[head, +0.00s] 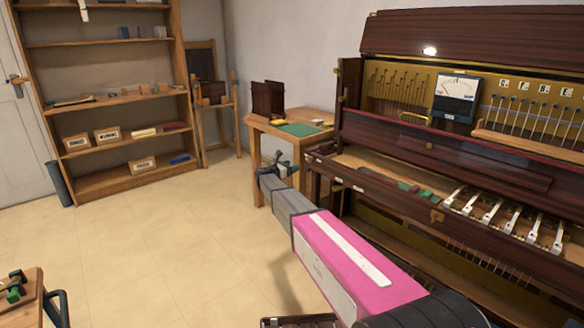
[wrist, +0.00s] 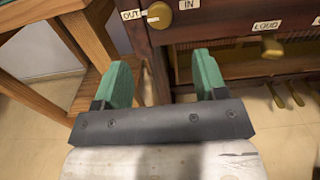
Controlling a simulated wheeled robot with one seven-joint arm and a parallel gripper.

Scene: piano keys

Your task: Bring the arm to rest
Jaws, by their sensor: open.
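My gripper (head: 277,163) is at the end of my outstretched arm in the head view, in front of the wooden side table and left of the piano. In the wrist view, my gripper (wrist: 165,82) shows two green fingertips standing wide apart with nothing between them. The piano (head: 430,165) is a dark wooden upright with its front open. In the wrist view its lower front shows a brass knob (wrist: 159,15) between labels OUT and IN, above and beyond the fingertips. Another knob (wrist: 271,46) sits under the label LOUD. The fingers appear apart from the piano.
A wooden side table (head: 258,124) with a green mat stands behind my gripper. A tall shelf (head: 110,100) stands at the back left. A bench corner (head: 30,300) with a green clamp is at the lower left. The tiled floor (head: 150,245) between is clear.

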